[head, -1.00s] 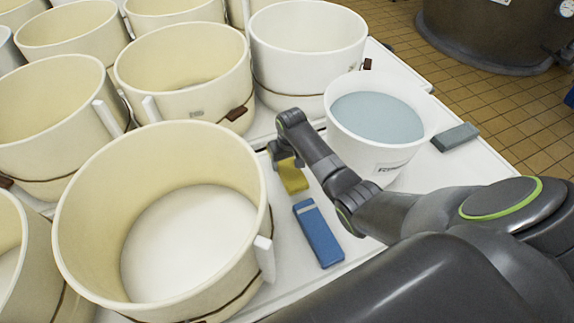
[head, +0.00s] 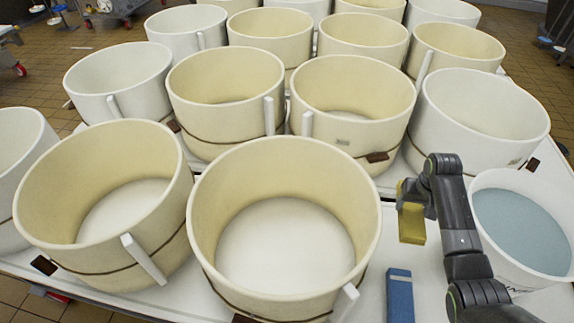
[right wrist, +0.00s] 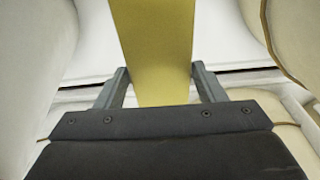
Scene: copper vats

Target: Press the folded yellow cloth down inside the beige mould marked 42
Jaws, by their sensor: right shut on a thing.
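The yellow cloth (head: 412,223) is a folded block, held beside the white bucket. My right gripper (head: 412,194) is shut on it. In the right wrist view the cloth (right wrist: 155,50) stands between the two fingers of the gripper (right wrist: 158,88). Several beige moulds stand on the white table. The nearest is a large empty beige mould (head: 232,190), left of the cloth. I cannot read a 42 on any mould. My left gripper is out of view.
A white bucket of bluish liquid (head: 520,230) stands right of my right gripper. A blue block (head: 400,298) lies on the table (head: 375,265) below the cloth. White handles (head: 345,302) stick out from some moulds. Moulds crowd the left and the back.

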